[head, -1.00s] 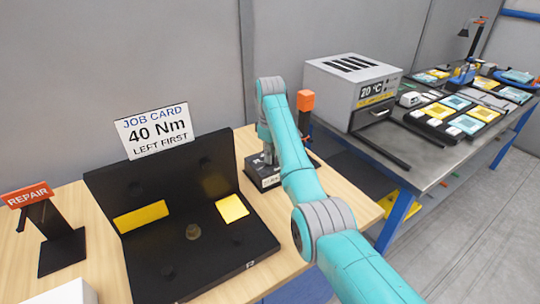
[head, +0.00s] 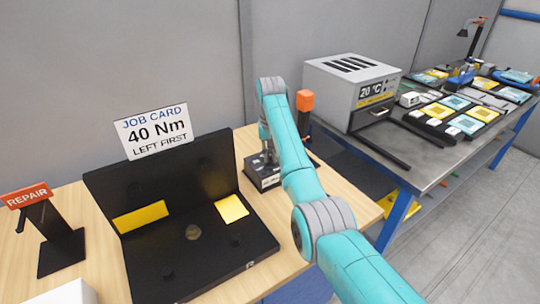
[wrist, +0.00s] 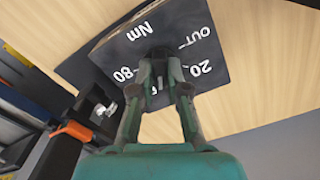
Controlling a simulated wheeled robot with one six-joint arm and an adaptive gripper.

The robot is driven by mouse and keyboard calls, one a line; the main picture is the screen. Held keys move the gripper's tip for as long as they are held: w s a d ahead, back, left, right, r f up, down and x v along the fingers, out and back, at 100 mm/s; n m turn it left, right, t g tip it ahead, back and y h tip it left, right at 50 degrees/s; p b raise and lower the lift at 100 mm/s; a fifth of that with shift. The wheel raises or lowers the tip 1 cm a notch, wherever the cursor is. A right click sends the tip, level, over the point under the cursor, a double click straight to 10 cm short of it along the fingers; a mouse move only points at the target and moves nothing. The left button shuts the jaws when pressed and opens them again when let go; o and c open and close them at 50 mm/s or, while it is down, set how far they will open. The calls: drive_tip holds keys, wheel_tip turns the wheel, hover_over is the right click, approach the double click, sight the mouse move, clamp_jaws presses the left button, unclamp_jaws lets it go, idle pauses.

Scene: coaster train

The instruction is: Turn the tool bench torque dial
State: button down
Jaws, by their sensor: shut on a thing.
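The torque dial unit is a black box (head: 262,180) on the wooden bench, just right of the black fixture. In the wrist view its dark face (wrist: 110,50) shows white marks reading Nm, OUT, 20 and 80, with another mark partly hidden between the fingers. My gripper (wrist: 160,62) points down at the middle of this face and is shut on the dial knob, which the fingertips mostly hide. In the head view my gripper (head: 267,150) is small and partly behind my arm. The pointer's exact setting cannot be told.
A job card (head: 156,132) reads 40 Nm, LEFT FIRST, above the black fixture (head: 150,270) with two yellow pads. A REPAIR stand (head: 60,245) is at left. An orange-topped post (head: 305,101) stands close behind my arm. A grey oven (head: 340,90) is on the metal table at right.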

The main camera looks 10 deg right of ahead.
drive_tip(key=shift+m, duration=2.1)
drive_tip(key=c, duration=1.2)
unclamp_jaws()
drive_tip(key=shift+o, duration=0.2)
